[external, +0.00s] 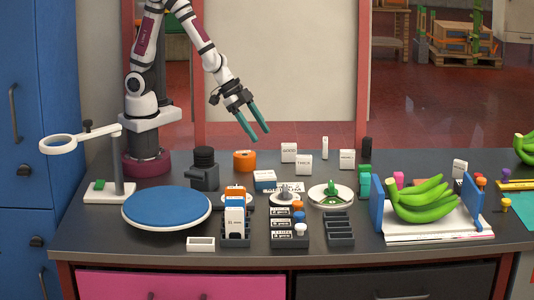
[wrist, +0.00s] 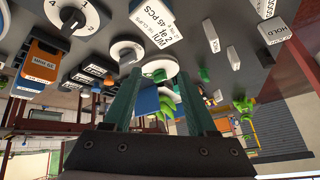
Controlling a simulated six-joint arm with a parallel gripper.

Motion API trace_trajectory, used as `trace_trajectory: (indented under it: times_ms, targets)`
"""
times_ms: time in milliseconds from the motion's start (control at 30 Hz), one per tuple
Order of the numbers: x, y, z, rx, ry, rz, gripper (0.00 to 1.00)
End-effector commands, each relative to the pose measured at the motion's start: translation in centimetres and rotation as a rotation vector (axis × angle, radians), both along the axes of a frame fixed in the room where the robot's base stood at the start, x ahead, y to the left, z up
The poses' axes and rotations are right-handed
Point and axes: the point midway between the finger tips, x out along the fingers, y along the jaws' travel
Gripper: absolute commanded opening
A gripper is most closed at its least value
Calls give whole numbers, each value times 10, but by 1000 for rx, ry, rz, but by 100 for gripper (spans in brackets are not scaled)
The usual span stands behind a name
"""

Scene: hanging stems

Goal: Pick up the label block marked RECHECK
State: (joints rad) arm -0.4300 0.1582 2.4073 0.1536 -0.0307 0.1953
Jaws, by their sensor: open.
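Several white label blocks stand on the dark table in the external view. One block (external: 289,152) and a block just in front of it (external: 304,163) stand near the middle. Another block (external: 347,159) stands to their right, and one (external: 459,167) is far right. The print is too small to tell surely which one reads RECHECK. In the wrist view a white block (wrist: 272,30) seems to read HOLD. My gripper (external: 260,136) is open and empty, above the back of the table, left of the middle blocks. Its green fingers (wrist: 160,75) show in the wrist view.
An orange roll (external: 244,161) and a black device (external: 204,170) stand near my gripper. A blue round turntable (external: 166,207) is front left. Card holders (external: 236,241), dials and small boxes crowd the middle. Green bananas (external: 420,200) sit between blue bookends on the right.

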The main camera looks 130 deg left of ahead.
Motion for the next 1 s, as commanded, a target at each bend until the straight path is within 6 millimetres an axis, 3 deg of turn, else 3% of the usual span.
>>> trace_trajectory:
  times_ms: [33,100,200,300,467,700,1000]
  targets:
    - [13,34,-18,1,-86,82,57]
    - [28,81,-34,22,-243,190,57]
    - [26,136,-51,49,-431,330,57]
    - [14,169,-62,72,-553,428,57]
    - [11,191,-68,89,-625,481,57]
    - [60,231,-93,89,-626,482,57]
    - [93,258,-106,89,-627,480,57]
